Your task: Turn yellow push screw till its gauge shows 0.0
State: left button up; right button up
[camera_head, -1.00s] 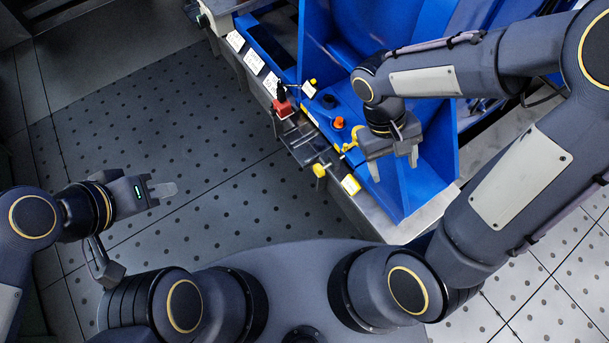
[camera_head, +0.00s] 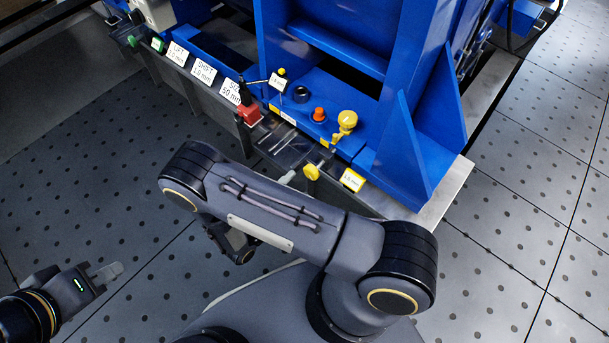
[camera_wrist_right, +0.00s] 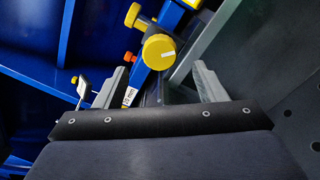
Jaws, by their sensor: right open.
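The yellow push screw (camera_head: 312,172) has a round knob at the front edge of the machine in the head view. A yellow-edged gauge (camera_head: 352,180) is just right of it; I cannot read its figures. In the right wrist view, the yellow knob (camera_wrist_right: 159,52) bears a white mark. My right gripper (camera_wrist_right: 162,72) is open, with a finger on either side of the knob's line; I cannot tell whether it touches. In the head view my forearm mostly hides this gripper. My left gripper (camera_head: 105,272) is away at lower left, over the floor; its opening is unclear.
A yellow clamp handle (camera_head: 346,122) and an orange knob (camera_head: 319,114) stand behind the screw on the blue frame. A red block (camera_head: 249,114) and white labels (camera_head: 203,71) line the edge to the left. A blue upright plate (camera_head: 402,150) rises at right.

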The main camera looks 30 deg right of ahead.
aim_at(309, 175)
jog(key=b+x, duration=0.1)
jog(key=x, duration=0.6)
jog(key=shift+d, duration=0.3)
jog(key=shift+r, duration=0.1)
jog(key=c, duration=1)
